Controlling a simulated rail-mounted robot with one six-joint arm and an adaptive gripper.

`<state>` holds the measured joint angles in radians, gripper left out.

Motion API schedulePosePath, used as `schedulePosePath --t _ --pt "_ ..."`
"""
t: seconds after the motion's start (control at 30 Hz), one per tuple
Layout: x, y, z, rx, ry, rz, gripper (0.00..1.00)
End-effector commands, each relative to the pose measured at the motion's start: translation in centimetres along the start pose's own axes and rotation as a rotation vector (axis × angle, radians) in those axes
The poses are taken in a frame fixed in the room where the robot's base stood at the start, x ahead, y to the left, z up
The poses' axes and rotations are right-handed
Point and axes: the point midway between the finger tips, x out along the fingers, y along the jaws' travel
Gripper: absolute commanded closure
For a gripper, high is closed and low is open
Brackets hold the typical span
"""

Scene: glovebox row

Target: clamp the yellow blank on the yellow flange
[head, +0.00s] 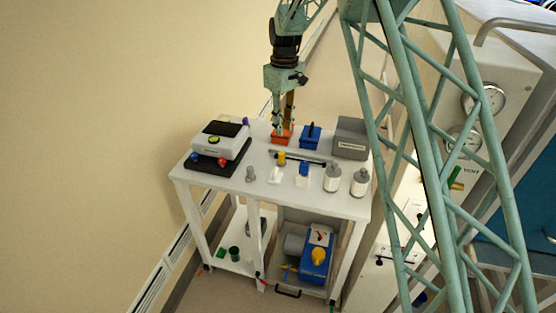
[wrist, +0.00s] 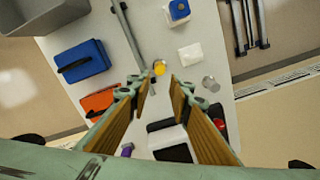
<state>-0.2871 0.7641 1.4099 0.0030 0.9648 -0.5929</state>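A small yellow piece (head: 281,158), perhaps the yellow blank, stands on the white table beside a long grey bar. It also shows in the wrist view (wrist: 160,68), beyond and between my fingertips. A yellow part (head: 318,256) sits on a blue machine on the lower shelf; I cannot tell whether it is the yellow flange. My gripper (head: 283,122) points down at the table's back, over or near an orange box (head: 282,137). In the wrist view my gripper (wrist: 160,88) has its two fingers apart, with nothing visible between them.
The table (head: 215,184) also holds a blue box (head: 310,137), a grey box (head: 350,138), a scale-like device (head: 221,140), the grey bar (head: 300,158) and two white bottles (head: 332,178). The blue machine (head: 316,270) stands below. The glovebox wall rises at right.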

Motion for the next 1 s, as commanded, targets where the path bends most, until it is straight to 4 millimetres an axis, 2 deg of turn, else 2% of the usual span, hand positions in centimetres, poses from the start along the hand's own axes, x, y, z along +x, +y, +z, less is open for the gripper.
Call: schedulePosePath --t 0.17,0.67,0.87,1.0 --pt "1.0 0.0 -0.6 -0.012 -0.004 -0.002 0.81" --pt "1.5 0.0 -0.6 -0.012 -0.005 -0.003 0.81" --pt "3.1 0.0 -0.6 -0.012 -0.005 -0.003 0.81" --pt "5.0 0.0 -0.6 -0.012 -0.006 -0.004 0.81"
